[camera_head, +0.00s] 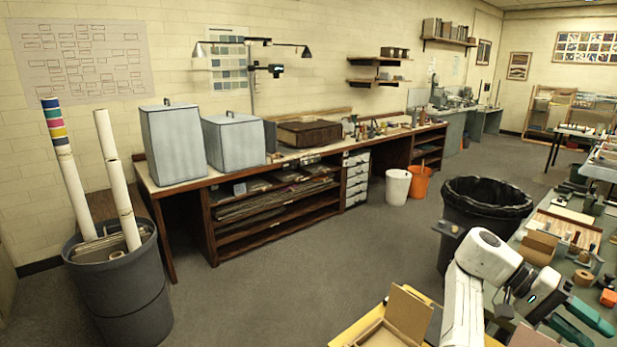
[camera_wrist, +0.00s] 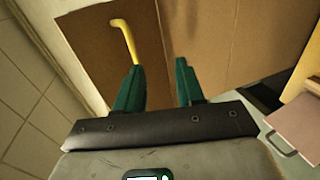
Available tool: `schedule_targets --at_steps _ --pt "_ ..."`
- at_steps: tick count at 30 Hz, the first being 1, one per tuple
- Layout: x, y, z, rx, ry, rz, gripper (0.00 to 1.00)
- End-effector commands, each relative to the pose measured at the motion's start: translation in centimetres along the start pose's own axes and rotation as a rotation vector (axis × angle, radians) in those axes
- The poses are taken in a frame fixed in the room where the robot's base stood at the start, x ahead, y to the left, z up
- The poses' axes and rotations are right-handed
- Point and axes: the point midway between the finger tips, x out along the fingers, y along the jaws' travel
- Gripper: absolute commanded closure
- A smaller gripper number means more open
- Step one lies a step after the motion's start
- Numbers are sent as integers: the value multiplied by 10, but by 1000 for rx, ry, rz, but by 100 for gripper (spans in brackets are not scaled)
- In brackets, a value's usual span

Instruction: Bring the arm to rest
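My arm shows at the lower right of the head view, bent over the cluttered table. My gripper (camera_head: 602,333) has two green fingers and points to the lower right. In the wrist view, my gripper (camera_wrist: 158,67) has its fingers spread apart, with a clear gap and nothing between them. A yellow bent, hook-like piece (camera_wrist: 125,38) shows beyond the left fingertip. Whether it touches that finger I cannot tell. Brown board-like surfaces (camera_wrist: 220,40) fill the view past the fingers.
The green table (camera_head: 515,240) carries small boxes and tools around my arm. An open cardboard box (camera_head: 405,315) stands left of my arm. A black-lined bin (camera_head: 485,200) stands behind it. The grey floor (camera_head: 300,270) is clear between the workbench (camera_head: 158,185) and the table.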

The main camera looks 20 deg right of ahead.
Motion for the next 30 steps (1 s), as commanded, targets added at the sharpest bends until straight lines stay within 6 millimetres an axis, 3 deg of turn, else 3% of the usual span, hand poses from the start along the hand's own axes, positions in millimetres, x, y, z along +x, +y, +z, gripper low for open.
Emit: schedule_targets --at_steps 3,9,17,23,30 --pt "38 -36 15 7 41 -68 62" --pt "84 -91 37 -18 186 -238 62" --pt "108 -162 81 -177 449 -498 62" --pt "107 -214 146 -410 645 -732 62" --pt "100 -249 259 -750 784 -1021 62"
